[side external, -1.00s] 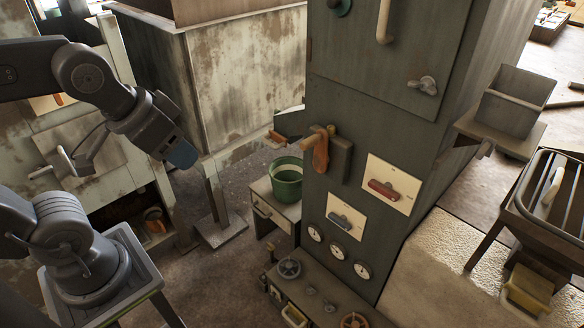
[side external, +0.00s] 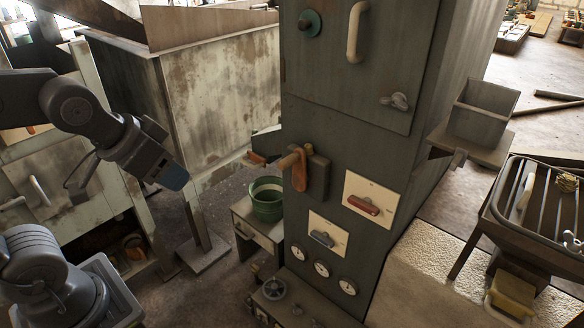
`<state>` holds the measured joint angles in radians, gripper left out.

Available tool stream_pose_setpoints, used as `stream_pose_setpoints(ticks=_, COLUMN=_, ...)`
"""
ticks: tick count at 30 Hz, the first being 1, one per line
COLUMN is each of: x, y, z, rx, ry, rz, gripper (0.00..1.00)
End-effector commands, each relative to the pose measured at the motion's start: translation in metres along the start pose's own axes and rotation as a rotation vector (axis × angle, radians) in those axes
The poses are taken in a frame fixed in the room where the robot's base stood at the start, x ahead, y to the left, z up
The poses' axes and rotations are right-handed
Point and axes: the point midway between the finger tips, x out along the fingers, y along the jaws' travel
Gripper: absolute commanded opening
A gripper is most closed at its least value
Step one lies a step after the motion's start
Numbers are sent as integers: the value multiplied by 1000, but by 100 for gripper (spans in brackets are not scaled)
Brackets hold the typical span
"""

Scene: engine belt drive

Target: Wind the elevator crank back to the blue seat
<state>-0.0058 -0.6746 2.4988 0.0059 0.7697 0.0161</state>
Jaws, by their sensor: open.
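My gripper (side external: 175,178), with a blue end, hangs at the left, pointing down and right. It is open, holds nothing I can see, and its fingers are small and hard to make out. It is clear of the tall dark green cabinet (side external: 352,150). An orange-brown handle (side external: 300,165) hangs from a dark bracket on that cabinet's front; it may be the elevator crank, but I cannot be sure. A thin bent metal rod (side external: 78,178) shows by the worn panel at left.
A red handle (side external: 362,205) and several gauges (side external: 321,269) are on the cabinet front. A green bucket (side external: 267,203) stands on a small drawer table (side external: 246,235). A slatted metal rack (side external: 540,212) is at right. Open floor lies between my gripper and the cabinet.

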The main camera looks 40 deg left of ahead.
Motion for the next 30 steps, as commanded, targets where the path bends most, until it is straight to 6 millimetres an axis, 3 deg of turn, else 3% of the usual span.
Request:
stream_pose_setpoints(ticks=9, x=95, y=-12, z=-71, rx=91, ry=263, rz=-41, gripper=53)
stream_pose_setpoints(ticks=15, x=150, y=-18, z=-97, rx=155, ry=451, rz=-66, gripper=53)
stream_pose_setpoints(ticks=24, x=215, y=-23, z=-98, rx=232, ry=735, rz=-107, gripper=53)
stream_pose_setpoints(ticks=30, x=236, y=-24, z=-80, rx=260, ry=903, rz=-138, gripper=53)
